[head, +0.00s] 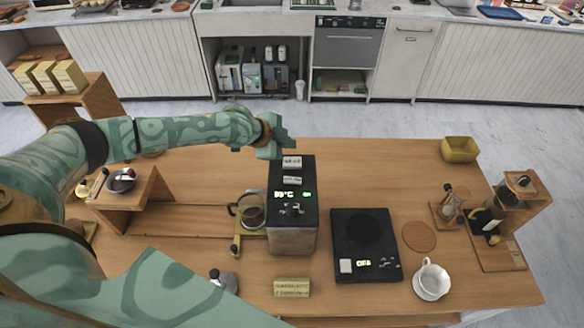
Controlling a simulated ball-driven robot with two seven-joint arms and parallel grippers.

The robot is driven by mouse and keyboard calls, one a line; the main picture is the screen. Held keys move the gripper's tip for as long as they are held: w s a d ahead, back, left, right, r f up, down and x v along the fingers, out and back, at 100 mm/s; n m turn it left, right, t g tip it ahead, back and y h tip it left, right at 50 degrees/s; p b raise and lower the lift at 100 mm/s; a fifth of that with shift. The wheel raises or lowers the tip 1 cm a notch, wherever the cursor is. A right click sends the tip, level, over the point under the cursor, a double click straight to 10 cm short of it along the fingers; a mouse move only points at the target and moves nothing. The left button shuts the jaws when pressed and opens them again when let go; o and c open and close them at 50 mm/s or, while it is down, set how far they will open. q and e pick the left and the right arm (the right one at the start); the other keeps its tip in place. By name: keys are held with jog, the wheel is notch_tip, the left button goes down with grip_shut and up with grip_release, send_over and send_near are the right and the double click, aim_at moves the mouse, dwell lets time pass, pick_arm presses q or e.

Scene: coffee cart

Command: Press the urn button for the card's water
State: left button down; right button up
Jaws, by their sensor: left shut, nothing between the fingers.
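The urn (292,238) is a metal box with a black top. It stands in the middle of the wooden counter. Its top shows a green-lit °C readout and two white labelled pieces near the far edge; the lettering is too small to read. My left gripper (282,148) is shut and empty, at the far end of the urn's top, close to the far white piece. I cannot tell whether it touches the urn. A cream block with printed lines (291,287) lies in front of the urn; I cannot tell if it is the card. My right gripper is out of view.
A glass jug of brown liquid (251,210) stands left of the urn. A black scale (364,240) with a lit display is at its right, then a round coaster (419,237) and white cup (431,281). A yellow bin (459,149) is far right.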

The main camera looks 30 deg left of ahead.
aim_at(289, 163)
pick_arm(q)
notch_tip(289, 163, down, 4)
jog(key=shift+w+r+b, duration=0.1)
jog(key=shift+b, duration=0.9)
jog(key=shift+f, duration=0.2)
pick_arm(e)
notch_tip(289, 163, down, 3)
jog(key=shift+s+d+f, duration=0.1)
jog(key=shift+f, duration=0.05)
pick_arm(q)
jog(key=shift+f, duration=0.1)
dwell(0.6)
jog(key=shift+f, duration=0.3)
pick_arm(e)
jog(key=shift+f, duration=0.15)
pick_arm(q)
jog(key=shift+f+b, duration=0.6)
jog(key=shift+b, duration=0.05)
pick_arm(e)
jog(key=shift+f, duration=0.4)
pick_arm(q)
jog(key=shift+r, duration=0.15)
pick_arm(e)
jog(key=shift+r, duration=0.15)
pick_arm(q)
jog(key=shift+r+p, duration=0.85)
jog(key=shift+p, duration=0.2)
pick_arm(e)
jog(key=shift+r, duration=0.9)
